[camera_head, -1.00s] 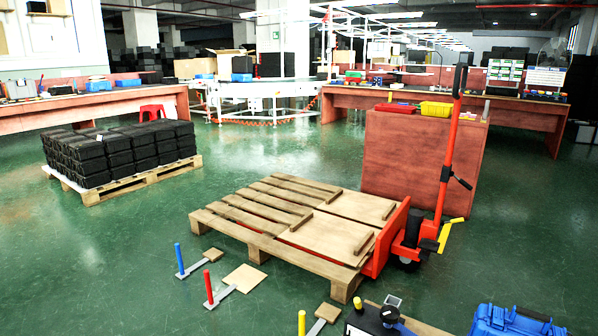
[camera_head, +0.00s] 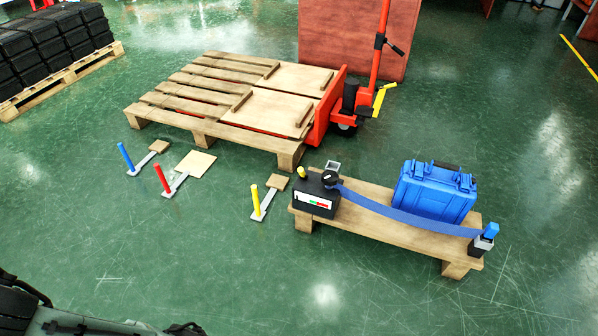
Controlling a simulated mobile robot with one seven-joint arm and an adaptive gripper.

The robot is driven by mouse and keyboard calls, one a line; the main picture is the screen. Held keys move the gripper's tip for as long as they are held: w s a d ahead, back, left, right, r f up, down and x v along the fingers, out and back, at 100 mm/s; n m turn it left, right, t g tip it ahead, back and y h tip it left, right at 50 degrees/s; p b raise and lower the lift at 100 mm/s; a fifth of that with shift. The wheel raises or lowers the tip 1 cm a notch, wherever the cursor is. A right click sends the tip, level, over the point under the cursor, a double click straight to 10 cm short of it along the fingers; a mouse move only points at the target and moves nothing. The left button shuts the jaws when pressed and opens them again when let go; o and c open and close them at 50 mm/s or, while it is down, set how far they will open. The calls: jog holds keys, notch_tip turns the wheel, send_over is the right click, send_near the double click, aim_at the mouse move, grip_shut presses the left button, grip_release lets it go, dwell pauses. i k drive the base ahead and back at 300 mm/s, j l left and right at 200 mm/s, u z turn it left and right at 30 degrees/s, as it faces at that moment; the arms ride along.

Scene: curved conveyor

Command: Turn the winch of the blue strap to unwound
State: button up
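The blue strap (camera_head: 410,217) runs from a black winch box (camera_head: 308,188) at the left end of a low wooden bench to a dark post with a blue top (camera_head: 490,230) at its right end. It looks extended along the front of the bench, with a slight curve. A round black part (camera_head: 330,178) sits on top of the winch, next to a small grey square piece (camera_head: 333,165). A white label (camera_head: 312,204) with red and green marks is on the box front. I cannot read a winch position from it. My gripper is not in view.
A blue case (camera_head: 434,190) stands on the wooden bench (camera_head: 375,230), behind the strap. Blue, red and yellow upright handles stand on the floor to the left. A large pallet (camera_head: 200,115) with a red jack (camera_head: 330,110) is behind. The floor in front is clear.

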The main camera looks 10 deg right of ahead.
aim_at(330, 178)
jog(key=i+l+z, duration=0.15)
jog(key=i+z, duration=0.75)
jog(key=z, duration=0.15)
